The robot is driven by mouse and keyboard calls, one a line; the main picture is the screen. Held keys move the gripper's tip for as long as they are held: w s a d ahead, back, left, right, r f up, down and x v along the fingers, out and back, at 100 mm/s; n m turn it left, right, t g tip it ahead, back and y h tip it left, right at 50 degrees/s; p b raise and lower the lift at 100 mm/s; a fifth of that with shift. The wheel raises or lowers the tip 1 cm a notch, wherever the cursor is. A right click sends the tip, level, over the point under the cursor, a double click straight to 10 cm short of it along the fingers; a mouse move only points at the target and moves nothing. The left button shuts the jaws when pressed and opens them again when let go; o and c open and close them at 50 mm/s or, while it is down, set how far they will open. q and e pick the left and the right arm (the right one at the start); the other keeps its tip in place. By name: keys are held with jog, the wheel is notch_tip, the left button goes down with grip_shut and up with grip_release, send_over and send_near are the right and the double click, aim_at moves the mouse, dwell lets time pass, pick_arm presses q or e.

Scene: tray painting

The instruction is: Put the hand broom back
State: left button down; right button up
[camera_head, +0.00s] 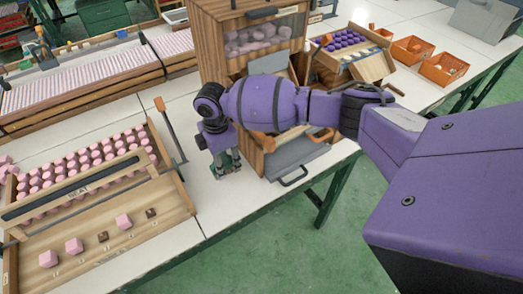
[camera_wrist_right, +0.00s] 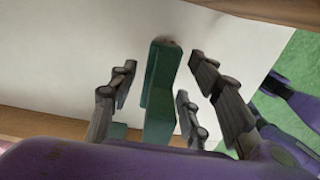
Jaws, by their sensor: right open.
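My right gripper (camera_head: 226,170) points down at the white table top, left of the wooden cabinet. It also shows in the wrist view (camera_wrist_right: 160,88), with its fingers apart. A teal-green piece, which looks like the hand broom (camera_wrist_right: 160,85), stands between the open fingers, with gaps on both sides. In the head view the gripper mostly hides it. I cannot tell whether its lower end touches the table. My left gripper is not in view.
The wooden cabinet (camera_head: 207,50) stands close to my right gripper, with a grey dustpan-like tray (camera_head: 297,157) at its front. A wooden tray of pink pieces (camera_head: 150,210) lies left. Orange baskets (camera_head: 440,70) stand at the back right. White table shows between tray and gripper.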

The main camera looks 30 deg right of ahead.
notch_tip(320, 180, up, 10)
jog(key=shift+w+r+p, duration=0.1)
jog(key=shift+r+p, duration=0.1)
jog(key=shift+p, duration=0.1)
jog(key=shift+r, duration=0.65)
